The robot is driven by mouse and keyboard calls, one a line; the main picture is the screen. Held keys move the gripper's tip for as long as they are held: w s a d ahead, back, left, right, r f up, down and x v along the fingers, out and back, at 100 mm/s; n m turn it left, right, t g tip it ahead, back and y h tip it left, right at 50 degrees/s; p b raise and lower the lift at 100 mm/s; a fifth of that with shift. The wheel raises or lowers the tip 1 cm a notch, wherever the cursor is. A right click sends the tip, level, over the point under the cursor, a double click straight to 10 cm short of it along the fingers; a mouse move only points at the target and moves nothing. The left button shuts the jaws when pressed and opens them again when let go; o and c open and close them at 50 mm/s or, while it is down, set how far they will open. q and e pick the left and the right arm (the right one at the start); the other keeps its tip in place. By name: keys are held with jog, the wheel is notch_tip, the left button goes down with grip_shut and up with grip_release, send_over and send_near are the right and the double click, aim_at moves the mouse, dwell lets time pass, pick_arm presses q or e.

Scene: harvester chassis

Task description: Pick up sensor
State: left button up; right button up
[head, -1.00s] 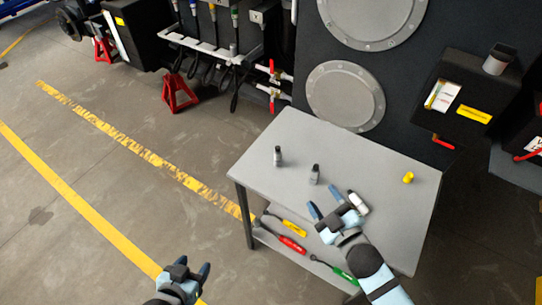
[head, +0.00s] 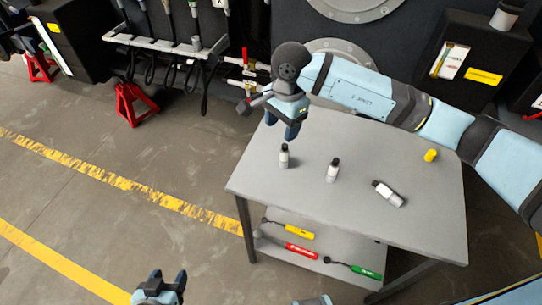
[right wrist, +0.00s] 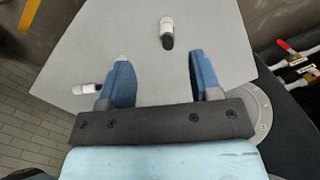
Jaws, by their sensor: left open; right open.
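Three small sensor-like cylinders with dark caps and pale bodies are on the grey table (head: 240,180). The left one (head: 284,156) and the middle one (head: 332,170) stand upright; the right one (head: 388,194) lies on its side. My right gripper (head: 282,126) is open and empty, pointing down just above and behind the left cylinder. In the right wrist view its open fingers (right wrist: 160,66) show one cylinder (right wrist: 167,33) beyond the gap and another (right wrist: 86,89) to the left. A third is mostly hidden behind the left finger. My left gripper (head: 166,284) is open and empty at the bottom, away from the table.
A yellow cylinder (head: 430,155) stands at the table's right. Tools with yellow (head: 299,231), red (head: 302,250) and green (head: 366,272) handles lie on the lower shelf. Dark machinery and red-handled valves (head: 249,86) stand behind the table. The floor at left is open.

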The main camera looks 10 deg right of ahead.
aim_at(285, 152)
jog(key=shift+w+d+h, duration=0.5)
jog(key=shift+w+d, duration=0.25)
jog(key=shift+d, duration=0.05)
notch_tip(285, 152, down, 7)
jog(key=shift+s+f, duration=0.1)
jog(key=shift+w+f+p, duration=0.15)
jog(key=shift+f, duration=1.35)
jog(key=shift+w+f+p, duration=0.1)
jog(key=shift+f+p, duration=0.05)
jog(key=shift+f, duration=1.3)
grip_shut()
